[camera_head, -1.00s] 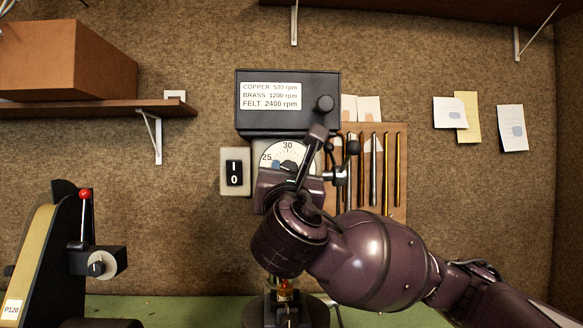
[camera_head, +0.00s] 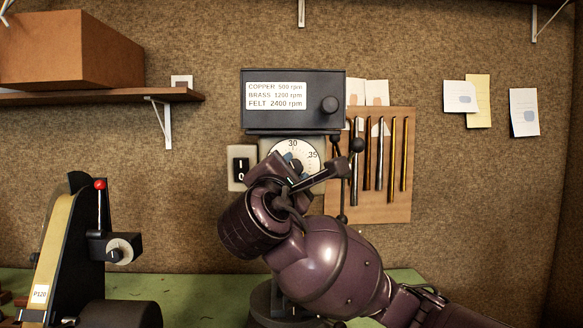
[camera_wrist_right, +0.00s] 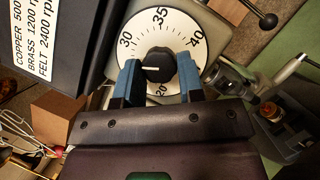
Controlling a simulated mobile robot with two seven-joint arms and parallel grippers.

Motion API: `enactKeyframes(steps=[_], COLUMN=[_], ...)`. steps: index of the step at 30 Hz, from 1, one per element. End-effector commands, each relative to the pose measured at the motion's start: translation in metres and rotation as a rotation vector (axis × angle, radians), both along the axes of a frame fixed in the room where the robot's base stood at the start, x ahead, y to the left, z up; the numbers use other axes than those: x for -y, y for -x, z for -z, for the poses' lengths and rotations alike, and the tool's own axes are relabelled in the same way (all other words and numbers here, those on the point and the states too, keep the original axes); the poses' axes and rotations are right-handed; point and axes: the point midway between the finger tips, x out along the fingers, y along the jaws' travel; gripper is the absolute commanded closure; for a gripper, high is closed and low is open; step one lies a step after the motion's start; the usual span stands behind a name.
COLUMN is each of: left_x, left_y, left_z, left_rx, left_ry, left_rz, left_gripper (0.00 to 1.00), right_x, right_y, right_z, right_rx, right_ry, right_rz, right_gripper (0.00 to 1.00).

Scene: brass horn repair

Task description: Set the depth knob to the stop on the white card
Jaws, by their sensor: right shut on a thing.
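The depth knob (camera_wrist_right: 157,66) is black with a white pointer line, at the centre of a white dial (camera_wrist_right: 175,28) numbered 20 to 40. In the wrist view its line points left, toward a part of the dial below 30 that a finger hides. My right gripper (camera_wrist_right: 157,76) has its blue fingers on both sides of the knob, shut on it. In the head view the gripper covers the knob and the lower left of the dial (camera_head: 311,156). White cards (camera_head: 459,96) and (camera_head: 524,112) hang on the wall; their writing is too small to read. My left gripper is not in view.
A dark machine head (camera_head: 292,122) with a speed label (camera_head: 276,96) is above the dial. A lever with a ball (camera_head: 357,145) and a tool board (camera_head: 398,207) are to its right. A switch (camera_head: 240,167) is left. A belt sander (camera_head: 70,245) stands front left.

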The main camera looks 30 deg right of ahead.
Motion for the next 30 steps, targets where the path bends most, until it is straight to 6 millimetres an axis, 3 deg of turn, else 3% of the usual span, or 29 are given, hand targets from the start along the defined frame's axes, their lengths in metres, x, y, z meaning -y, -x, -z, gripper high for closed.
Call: enactKeyframes(steps=[18, 19, 23, 30], left_x=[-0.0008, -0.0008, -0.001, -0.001], left_y=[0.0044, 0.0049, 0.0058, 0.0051], left_z=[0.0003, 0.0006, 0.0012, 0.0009], left_rx=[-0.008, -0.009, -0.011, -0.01], left_ry=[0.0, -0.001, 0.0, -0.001], left_rz=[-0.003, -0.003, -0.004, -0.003], left_gripper=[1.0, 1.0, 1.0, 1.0], right_x=[0.0, -0.0001, -0.0001, -0.0001], right_y=[-0.0002, -0.0001, -0.0002, 0.0], right_z=[0.0, 0.0, -0.0001, -0.0003], right_rx=[0.022, 0.022, 0.022, 0.022], right_ry=[-0.036, -0.036, -0.036, -0.036], right_rz=[0.0, 0.0, 0.0, 0.0], right_gripper=[0.88, 0.62, 0.42, 0.39])
